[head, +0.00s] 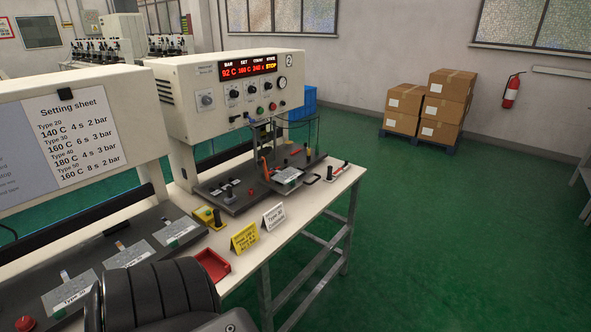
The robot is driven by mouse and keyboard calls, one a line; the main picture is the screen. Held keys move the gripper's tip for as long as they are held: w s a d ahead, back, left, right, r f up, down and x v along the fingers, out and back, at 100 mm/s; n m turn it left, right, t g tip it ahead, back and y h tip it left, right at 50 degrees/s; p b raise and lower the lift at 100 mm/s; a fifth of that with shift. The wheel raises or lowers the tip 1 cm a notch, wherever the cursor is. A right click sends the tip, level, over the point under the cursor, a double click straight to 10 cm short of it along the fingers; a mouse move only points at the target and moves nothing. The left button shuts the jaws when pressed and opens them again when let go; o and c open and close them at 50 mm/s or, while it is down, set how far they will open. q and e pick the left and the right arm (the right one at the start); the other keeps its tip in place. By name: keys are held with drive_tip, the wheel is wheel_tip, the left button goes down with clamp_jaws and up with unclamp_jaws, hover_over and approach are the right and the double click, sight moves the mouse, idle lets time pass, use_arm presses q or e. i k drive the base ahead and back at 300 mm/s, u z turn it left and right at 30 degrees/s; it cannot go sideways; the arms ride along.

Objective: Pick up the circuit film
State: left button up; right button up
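Several flat grey plates lie in a row on the dark bench surface at lower left, and I cannot tell which is the circuit film. One plate (72,296) has a "Type 50" label, a second plate (130,256) lies beyond it, and a third plate (177,233) lies farthest right. Another pale flat piece (288,176) lies on the press bed of machine 2. A black ribbed part of my own body covers the bottom left. Neither of my grippers shows.
The press machine (225,95) stands on the white table (310,215). A red tray (212,264), a yellow sign (244,238) and a white sign (274,216) sit near its front edge. Boxes (404,108) stand on a pallet at the back. Green floor at right is clear.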

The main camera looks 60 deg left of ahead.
sight(288, 176)
drive_tip(key=z, duration=0.1)
drive_tip(key=i, duration=2.05)
drive_tip(key=u, duration=0.45)
drive_tip(key=i, duration=1.25)
drive_tip(key=u, duration=1.85)
drive_tip(key=i, duration=0.85)
drive_tip(key=u, duration=0.75)
